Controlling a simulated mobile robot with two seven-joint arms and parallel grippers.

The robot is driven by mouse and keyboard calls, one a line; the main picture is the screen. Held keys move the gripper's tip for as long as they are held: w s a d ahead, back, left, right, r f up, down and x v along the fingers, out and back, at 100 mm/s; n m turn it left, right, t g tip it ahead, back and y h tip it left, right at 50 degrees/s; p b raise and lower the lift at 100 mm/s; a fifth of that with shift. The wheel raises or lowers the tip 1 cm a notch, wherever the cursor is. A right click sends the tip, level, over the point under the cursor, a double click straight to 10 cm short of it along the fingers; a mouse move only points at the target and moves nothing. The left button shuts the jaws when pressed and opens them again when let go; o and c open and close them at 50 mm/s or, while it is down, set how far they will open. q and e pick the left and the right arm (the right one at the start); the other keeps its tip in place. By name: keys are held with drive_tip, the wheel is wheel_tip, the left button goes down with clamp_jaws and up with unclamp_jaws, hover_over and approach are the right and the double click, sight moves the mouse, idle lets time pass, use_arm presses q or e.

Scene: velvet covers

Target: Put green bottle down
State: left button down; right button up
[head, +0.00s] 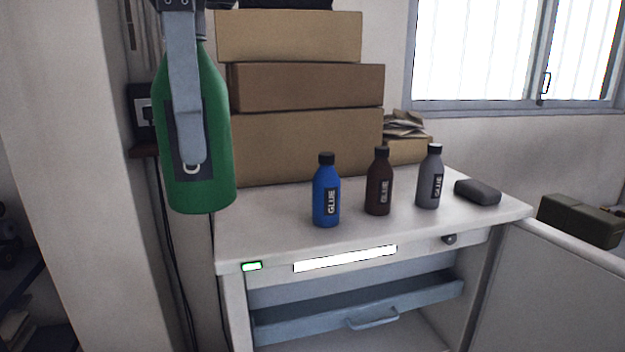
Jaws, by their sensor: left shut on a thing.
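A large-looking green bottle (216,135) hangs upright in the upper left of the head view, close to the camera. My left gripper (190,150) comes down from the top edge and is shut on it. One pale grey finger lies across the bottle's dark label; the other finger is hidden behind the bottle. The bottle is held clear of the white table (270,225), in front of and left of it. A small green-outlined marker (252,266) sits on the table's front edge at the left. My right gripper is not in view.
Blue (327,195), brown (379,185) and grey (429,180) glue bottles stand in a row on the table, beside a dark grey block (477,192). Cardboard boxes (305,145) are stacked behind. The table's left front is clear. A grey drawer (410,300) is below.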

sight(200, 210)
use_arm(q)
drive_tip(key=shift+s+a+f+n+b, duration=0.1)
drive_tip(key=shift+s+f+n+b, duration=0.2)
drive_tip(key=shift+f, duration=0.35)
drive_tip(key=shift+s+f+n+b, duration=0.1)
drive_tip(key=shift+s+f+b, duration=0.25)
drive_tip(key=shift+f, duration=0.25)
drive_tip(key=w+a+f+n+b, duration=0.2)
drive_tip(key=f+n+b, duration=0.4)
drive_tip(key=f, duration=1.8)
drive_tip(key=w+a+f+n+b, duration=0.1)
drive_tip(key=a+f+n+b, duration=0.2)
drive_tip(key=f+n+b, duration=0.4)
drive_tip(key=shift+w+a+f+b, duration=0.15)
drive_tip(key=shift+w+f+b, duration=0.25)
drive_tip(key=shift+f+b, duration=6.05)
use_arm(e)
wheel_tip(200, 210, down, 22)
drive_tip(key=p, duration=0.5)
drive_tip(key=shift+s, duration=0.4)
use_arm(q)
wheel_tip(200, 210, down, 5)
drive_tip(key=shift+r, duration=0.1)
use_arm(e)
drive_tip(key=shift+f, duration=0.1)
